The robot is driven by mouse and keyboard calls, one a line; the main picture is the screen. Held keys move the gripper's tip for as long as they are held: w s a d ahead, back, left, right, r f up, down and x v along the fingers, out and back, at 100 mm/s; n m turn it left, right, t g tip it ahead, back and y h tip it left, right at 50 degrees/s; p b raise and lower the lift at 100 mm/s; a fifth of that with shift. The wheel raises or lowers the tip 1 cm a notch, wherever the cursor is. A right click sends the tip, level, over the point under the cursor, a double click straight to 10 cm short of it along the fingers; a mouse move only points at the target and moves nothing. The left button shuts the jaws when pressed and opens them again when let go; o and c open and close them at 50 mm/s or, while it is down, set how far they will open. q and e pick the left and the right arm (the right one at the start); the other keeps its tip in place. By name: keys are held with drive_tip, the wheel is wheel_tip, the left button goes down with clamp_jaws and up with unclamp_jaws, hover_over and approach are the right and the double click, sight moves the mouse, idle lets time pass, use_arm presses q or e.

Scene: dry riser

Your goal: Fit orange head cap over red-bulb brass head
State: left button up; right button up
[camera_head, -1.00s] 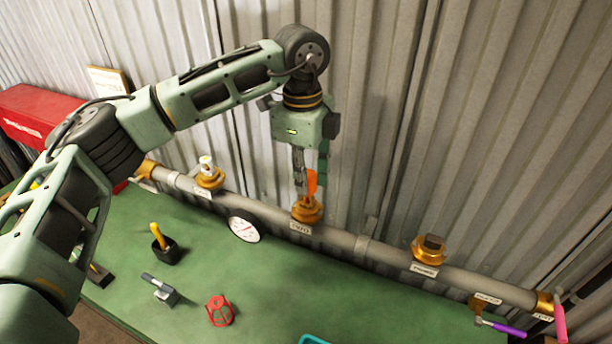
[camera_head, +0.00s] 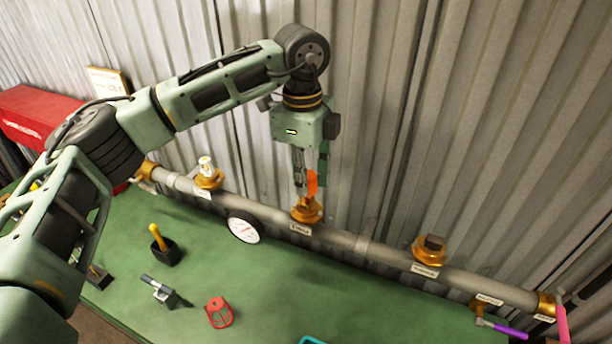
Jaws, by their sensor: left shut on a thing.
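The orange head cap (camera_head: 312,182) is between the fingers of my left gripper (camera_head: 305,185), which is shut on it and points down. The cap is right above the middle brass fitting (camera_head: 306,213) on the grey pipe. The fingers hide much of the cap and the top of that fitting, so I cannot tell whether the cap touches it, and no red bulb shows. My right gripper is not in view.
The pipe (camera_head: 385,255) runs along the corrugated wall, with a white-topped brass fitting (camera_head: 208,180) left and a dark-topped one (camera_head: 430,248) right. A gauge (camera_head: 244,228), red cage (camera_head: 219,312) and yellow-handled tool (camera_head: 158,238) are on the green bench (camera_head: 270,300).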

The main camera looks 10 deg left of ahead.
use_arm(q)
drive_tip(key=shift+f+b, duration=0.95)
drive_tip(key=shift+f, duration=0.3)
drive_tip(key=shift+f+b, duration=0.55)
drive_tip(key=shift+f, duration=0.15)
drive_tip(key=o, duration=0.8)
drive_tip(key=shift+r, duration=0.1)
drive_tip(key=shift+c, duration=0.2)
drive_tip(key=shift+r, duration=0.1)
drive_tip(key=r, duration=1.1)
drive_tip(key=shift+w+a+r, duration=0.2)
drive_tip(key=shift+a+r, duration=0.05)
drive_tip(key=shift+r, duration=0.15)
